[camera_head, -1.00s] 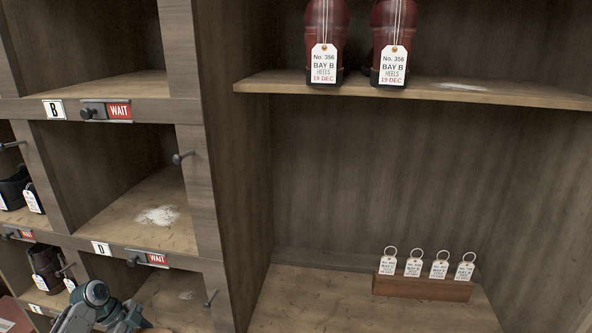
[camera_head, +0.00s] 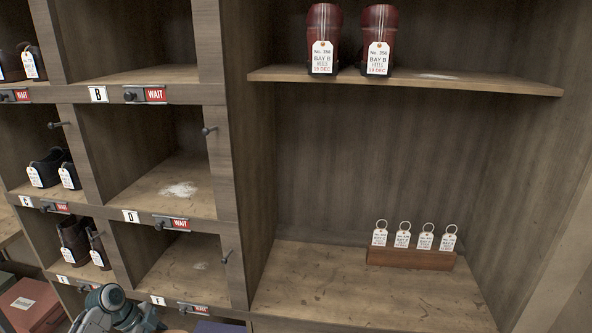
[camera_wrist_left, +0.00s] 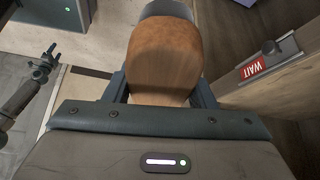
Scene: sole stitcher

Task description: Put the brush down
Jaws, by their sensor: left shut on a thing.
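The brush (camera_wrist_left: 165,60) shows in the left wrist view as a rounded brown wooden body, with a grey part at its far end. My left gripper (camera_wrist_left: 164,88) is shut on it, one finger on each side. In the head view only part of my left arm shows at the bottom left; the gripper and brush are mostly below the picture's edge.
A shelf unit has cubbies with WAIT signs (camera_head: 155,94) and small knobs. White powder (camera_head: 178,189) lies in cubby D. Tagged red shoes (camera_head: 322,40) stand on the right upper shelf. Below, a wooden block (camera_head: 410,259) holds tagged rings; the board (camera_head: 350,300) before it is clear.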

